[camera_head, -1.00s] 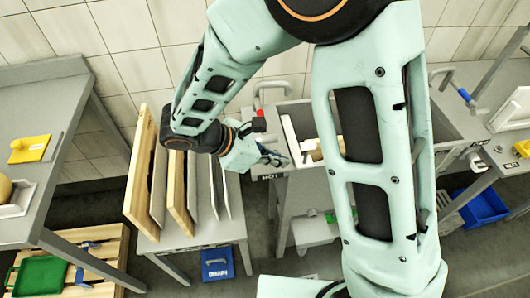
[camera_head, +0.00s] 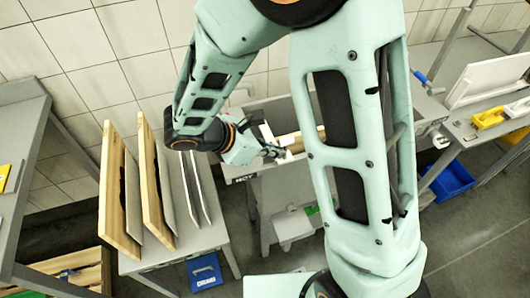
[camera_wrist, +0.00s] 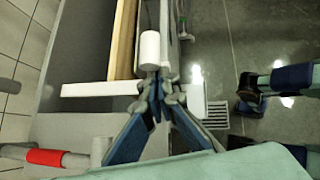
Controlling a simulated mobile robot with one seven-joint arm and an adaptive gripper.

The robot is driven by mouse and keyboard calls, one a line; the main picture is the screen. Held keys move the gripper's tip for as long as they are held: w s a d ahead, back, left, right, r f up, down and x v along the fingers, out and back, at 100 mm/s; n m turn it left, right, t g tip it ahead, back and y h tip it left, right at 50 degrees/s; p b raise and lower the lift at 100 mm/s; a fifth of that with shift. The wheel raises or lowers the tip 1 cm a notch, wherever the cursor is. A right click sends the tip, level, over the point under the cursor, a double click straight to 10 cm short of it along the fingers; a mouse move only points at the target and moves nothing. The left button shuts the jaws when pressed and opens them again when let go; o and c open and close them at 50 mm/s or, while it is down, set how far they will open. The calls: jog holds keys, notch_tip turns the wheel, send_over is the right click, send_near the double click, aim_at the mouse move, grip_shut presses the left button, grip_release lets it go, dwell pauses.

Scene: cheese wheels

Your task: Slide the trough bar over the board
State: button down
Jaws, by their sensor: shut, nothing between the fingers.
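I cannot tell for sure which piece is the trough bar. My gripper (camera_head: 281,152) is at the trough's front edge. In the wrist view my gripper (camera_wrist: 158,92) is shut and empty, its tips close to the cylinder's lower end; contact is unclear.
A grey table with upright wooden boards (camera_head: 113,190) and white panels is at left. A blue box (camera_head: 204,272) is below it. A blue crate (camera_head: 447,182) is under the right bench. A red handle (camera_wrist: 43,157) shows at lower left in the wrist view. My arm hides the trough's middle.

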jog(key=w+d, duration=0.1)
jog(key=d, duration=0.3)
jog(key=w+d, duration=0.1)
jog(key=d, duration=0.3)
jog(key=w+d+b, duration=0.1)
jog(key=d, duration=0.4)
jog(key=shift+w+d, duration=0.1)
jog(key=shift+w, duration=0.3)
